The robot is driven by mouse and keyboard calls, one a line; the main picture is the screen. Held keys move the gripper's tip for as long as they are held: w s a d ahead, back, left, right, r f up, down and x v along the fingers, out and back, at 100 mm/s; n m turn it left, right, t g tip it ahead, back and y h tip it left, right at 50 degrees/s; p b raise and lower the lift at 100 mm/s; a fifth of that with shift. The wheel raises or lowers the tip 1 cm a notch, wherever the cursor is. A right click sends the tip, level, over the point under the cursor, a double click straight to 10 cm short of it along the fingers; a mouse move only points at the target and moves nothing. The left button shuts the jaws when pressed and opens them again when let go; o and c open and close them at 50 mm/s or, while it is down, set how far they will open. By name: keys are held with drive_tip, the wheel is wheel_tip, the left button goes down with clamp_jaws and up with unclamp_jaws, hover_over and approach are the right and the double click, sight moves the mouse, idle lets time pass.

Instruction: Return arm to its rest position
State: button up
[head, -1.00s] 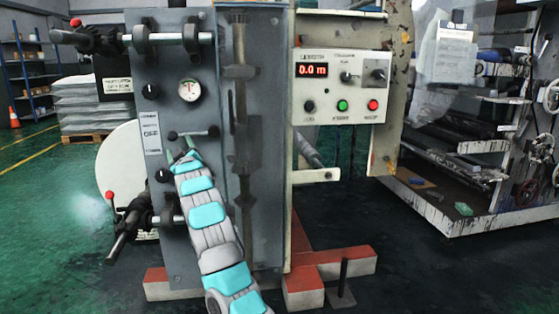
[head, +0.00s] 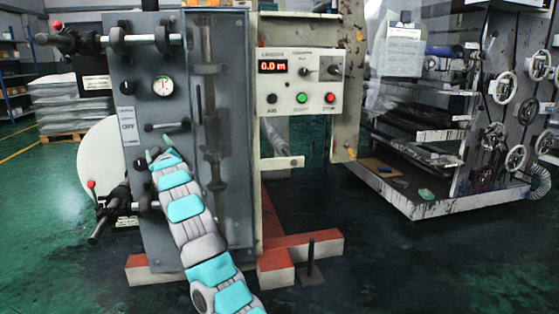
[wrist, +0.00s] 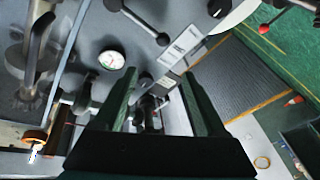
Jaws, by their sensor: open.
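My arm, in turquoise and grey segments, reaches up from the bottom of the head view in front of a grey machine panel (head: 131,190). My gripper (head: 163,152) is open, just below a dark horizontal lever (head: 167,127) on that panel. In the wrist view the two dark green fingers of my gripper (wrist: 157,88) stand apart. No held object shows between them; the panel and dark fittings appear beyond. Whether a fingertip touches the lever cannot be told.
A round gauge (head: 162,86) and knobs stick out of the panel. A control box (head: 299,82) reads 0.0 m. A red-ended base foot (head: 305,247) and a short post (head: 311,257) stand low at right. A loaded rack (head: 410,195) is farther right. Green floor between is open.

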drive_tip(key=w+d+f+g+h+p, duration=0.1)
drive_tip(key=w+d+f+g+h, duration=0.15)
drive_tip(key=w+d+h, duration=0.55)
drive_tip(key=s+d+m+g+h, duration=0.2)
drive_tip(key=s+d+m, duration=0.15)
drive_tip(key=d, duration=1.15)
drive_tip(key=s+d+f+m+g+h+p, duration=0.1)
drive_tip(key=s+d+m+g, duration=0.1)
drive_tip(key=s+d, duration=0.65)
drive_tip(key=s+d+f+m+g+h, duration=0.25)
drive_tip(key=s+d, duration=0.35)
drive_tip(key=d, duration=0.6)
drive_tip(key=s+d+f+m+g+y+p, duration=0.1)
drive_tip(key=s+d+f+m+g, duration=0.3)
drive_tip(key=s, duration=0.8)
drive_tip(key=s+d+f+n+g, duration=0.15)
drive_tip(key=s+d, duration=0.45)
drive_tip(key=s, duration=0.6)
drive_tip(key=s+a+f+m+g+y, duration=0.1)
drive_tip(key=s+f, duration=0.3)
drive_tip(key=s, duration=1)
drive_tip(key=s+a+f+m+g+y+p, duration=0.1)
drive_tip(key=s+f, duration=0.4)
drive_tip(key=s, duration=0.9)
drive_tip(key=shift+s+m+g, duration=0.15)
drive_tip(key=shift+m+g, duration=0.3)
drive_tip(key=shift+g, duration=0.5)
